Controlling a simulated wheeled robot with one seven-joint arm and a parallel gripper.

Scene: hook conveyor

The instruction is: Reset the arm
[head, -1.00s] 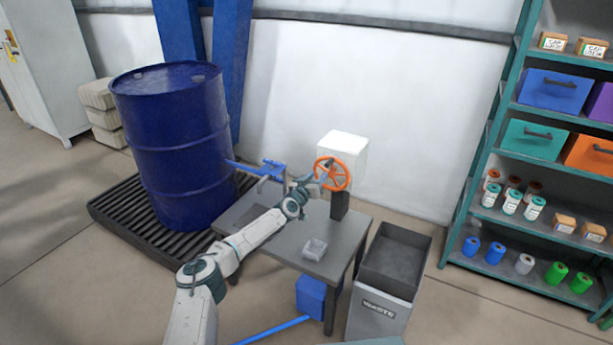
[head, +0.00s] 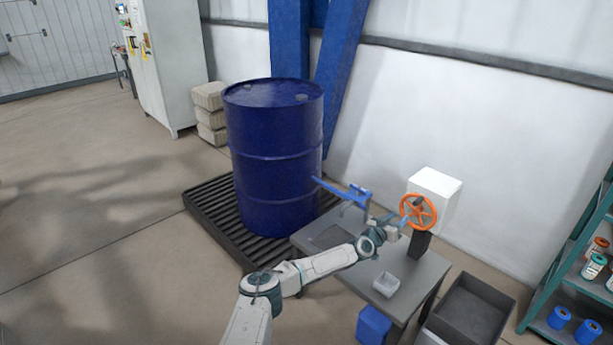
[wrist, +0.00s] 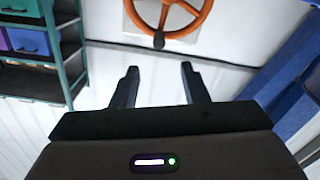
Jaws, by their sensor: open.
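My arm reaches out over a grey table (head: 425,278). My gripper (head: 398,224) is at its far end, close to an orange handwheel (head: 420,213) on a dark post with a white box behind it. In the wrist view my gripper (wrist: 158,75) shows two dark fingers spread apart with nothing between them. The orange handwheel (wrist: 165,12) shows beyond the fingertips there, cut off by the top edge. Whether the gripper touches the wheel cannot be told from the head view.
A small grey tray (head: 386,284) sits on the table. A grey bin (head: 470,315) and a green shelf (head: 570,265) stand to the right. Floor at left is clear.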

